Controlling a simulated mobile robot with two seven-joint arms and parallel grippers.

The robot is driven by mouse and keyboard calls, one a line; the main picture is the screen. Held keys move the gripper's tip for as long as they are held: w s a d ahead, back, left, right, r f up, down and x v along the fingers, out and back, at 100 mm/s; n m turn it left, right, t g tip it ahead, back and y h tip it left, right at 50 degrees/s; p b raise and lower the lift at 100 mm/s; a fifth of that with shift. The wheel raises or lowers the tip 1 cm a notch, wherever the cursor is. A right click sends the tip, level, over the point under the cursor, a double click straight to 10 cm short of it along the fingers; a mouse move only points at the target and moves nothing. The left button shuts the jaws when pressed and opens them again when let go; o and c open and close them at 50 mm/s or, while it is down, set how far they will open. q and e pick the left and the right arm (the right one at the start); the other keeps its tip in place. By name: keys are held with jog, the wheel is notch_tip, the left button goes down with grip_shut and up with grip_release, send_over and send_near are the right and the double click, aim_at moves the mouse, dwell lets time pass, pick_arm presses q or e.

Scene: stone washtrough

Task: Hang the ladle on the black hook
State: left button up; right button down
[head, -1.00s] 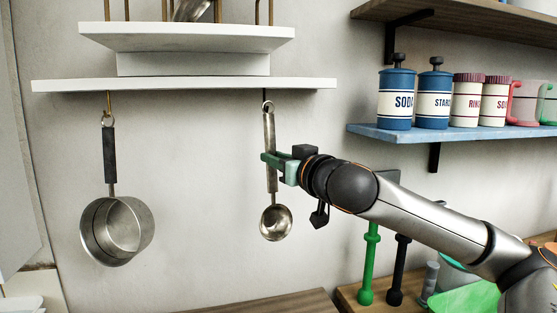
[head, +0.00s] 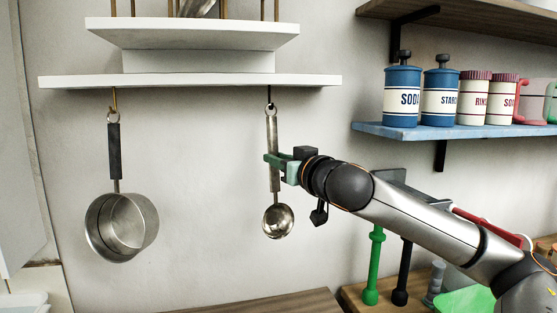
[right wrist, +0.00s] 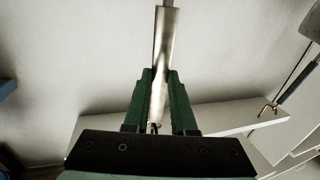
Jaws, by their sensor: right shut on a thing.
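The ladle (head: 278,220) is a metal ladle with a round bowl, hanging upright, bowl down, in the head view. My right gripper (head: 273,161) is shut on its handle from the right, about midway down. The handle also shows between the green fingers in the right wrist view (right wrist: 160,75). The black hook (head: 269,96) hangs under the white shelf's front right. The ladle's top ring (head: 270,110) is at the hook's lower end; I cannot tell whether the hook passes through it. My left gripper is not in view.
A pan (head: 122,225) hangs from a brass hook (head: 114,102) under the same white shelf (head: 190,82). On the right, a blue shelf (head: 460,133) holds several canisters. A green post (head: 374,265) and a dark post (head: 402,270) stand below my right arm. The wall between pan and ladle is clear.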

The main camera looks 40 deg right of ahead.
jog(key=shift+c, duration=0.2)
grip_release()
dwell(0.6)
dwell(0.7)
jog(key=b+v, duration=0.3)
jog(key=v, duration=0.4)
dwell(0.6)
